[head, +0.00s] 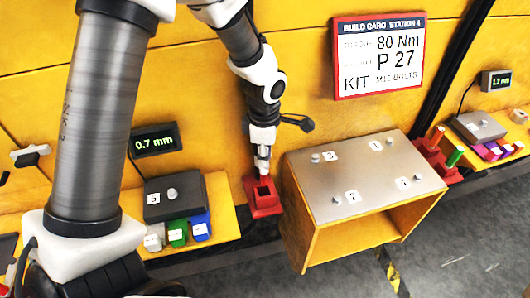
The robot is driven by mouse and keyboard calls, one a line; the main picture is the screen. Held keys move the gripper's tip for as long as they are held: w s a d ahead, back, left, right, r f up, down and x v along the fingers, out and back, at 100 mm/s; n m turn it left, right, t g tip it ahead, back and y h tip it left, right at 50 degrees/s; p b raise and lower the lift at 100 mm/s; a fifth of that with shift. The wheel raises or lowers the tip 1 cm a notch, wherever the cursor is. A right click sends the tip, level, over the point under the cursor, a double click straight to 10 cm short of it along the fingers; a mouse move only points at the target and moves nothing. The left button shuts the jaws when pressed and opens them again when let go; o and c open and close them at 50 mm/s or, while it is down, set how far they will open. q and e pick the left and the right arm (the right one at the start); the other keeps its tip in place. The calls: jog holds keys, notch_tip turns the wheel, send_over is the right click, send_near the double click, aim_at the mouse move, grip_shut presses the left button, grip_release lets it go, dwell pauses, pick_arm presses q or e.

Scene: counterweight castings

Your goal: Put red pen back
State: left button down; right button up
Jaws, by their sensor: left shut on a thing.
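My left gripper (262,158) points down in the middle of the head view, just above a red holder (264,208). The holder has a dark square opening in its top. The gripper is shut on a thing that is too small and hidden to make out. A second red holder (450,175) stands at the right, beyond the metal-topped box. My right gripper is not in view.
A yellow box with a numbered metal top (365,170) stands close right of the left holder. Left are a 0.7 mm display (155,141), a grey block (175,195) and coloured blocks (178,233). A sign (380,55) hangs on the yellow wall. Grey floor lies in front.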

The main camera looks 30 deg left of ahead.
aim_at(265, 182)
pick_arm(q)
jog(key=shift+s+d+r, duration=0.1)
jog(key=shift+s+r, duration=0.1)
jog(key=shift+s, duration=0.25)
jog(key=shift+w+f, duration=0.25)
jog(key=shift+f, duration=0.1)
jog(key=shift+s+f+b, duration=0.1)
jog(key=shift+f+b, duration=0.3)
jog(key=shift+b, duration=0.1)
jog(key=shift+f+b, duration=1.85)
jog(key=shift+f, duration=1.05)
jog(key=c, duration=0.9)
grip_release()
